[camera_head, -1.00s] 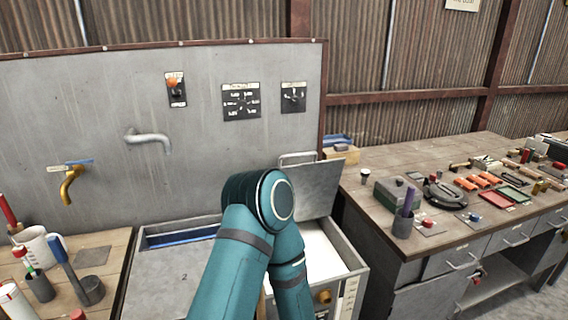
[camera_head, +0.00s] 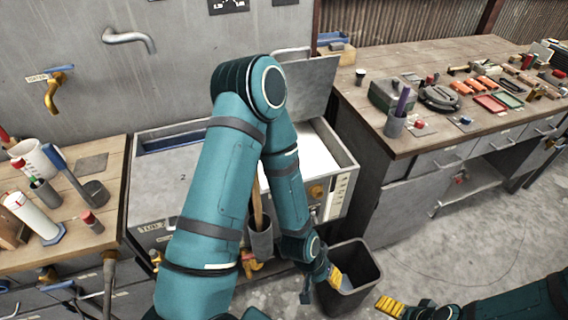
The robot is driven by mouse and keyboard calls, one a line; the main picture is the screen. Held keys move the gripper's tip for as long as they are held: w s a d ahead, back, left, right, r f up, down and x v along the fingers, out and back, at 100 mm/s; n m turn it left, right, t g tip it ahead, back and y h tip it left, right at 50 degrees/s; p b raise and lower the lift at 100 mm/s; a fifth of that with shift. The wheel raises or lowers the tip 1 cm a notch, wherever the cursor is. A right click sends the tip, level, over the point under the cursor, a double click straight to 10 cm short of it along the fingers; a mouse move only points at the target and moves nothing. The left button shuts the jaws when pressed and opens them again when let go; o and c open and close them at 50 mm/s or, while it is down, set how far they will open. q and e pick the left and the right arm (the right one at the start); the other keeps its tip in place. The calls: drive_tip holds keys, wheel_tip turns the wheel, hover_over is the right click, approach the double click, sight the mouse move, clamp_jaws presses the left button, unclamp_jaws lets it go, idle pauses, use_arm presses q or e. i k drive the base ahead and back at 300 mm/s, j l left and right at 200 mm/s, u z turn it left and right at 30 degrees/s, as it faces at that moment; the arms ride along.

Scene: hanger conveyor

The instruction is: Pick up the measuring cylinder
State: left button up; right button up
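A white cylinder with a blue angular base (camera_head: 33,215), which looks like the measuring cylinder, stands on the wooden bench at the left. My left arm rises through the middle of the view, bends at the elbow and comes down to my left gripper (camera_head: 321,284). This gripper is in front of the dark bin, far right of the cylinder. Its fingers are apart with nothing seen between them. My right gripper (camera_head: 398,305) is at the bottom edge, right of the bin. Its yellow finger pad shows, but its opening is unclear.
A white jug (camera_head: 38,160), a blue-handled tool in a dark holder (camera_head: 95,193) and a red-capped item (camera_head: 91,221) crowd around the cylinder. A sink unit (camera_head: 160,185) stands in the middle. An open bin (camera_head: 362,290) is on the floor. A cluttered workbench (camera_head: 400,150) is at right.

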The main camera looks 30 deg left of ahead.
sight(12, 198)
drive_tip(key=u, duration=2.75)
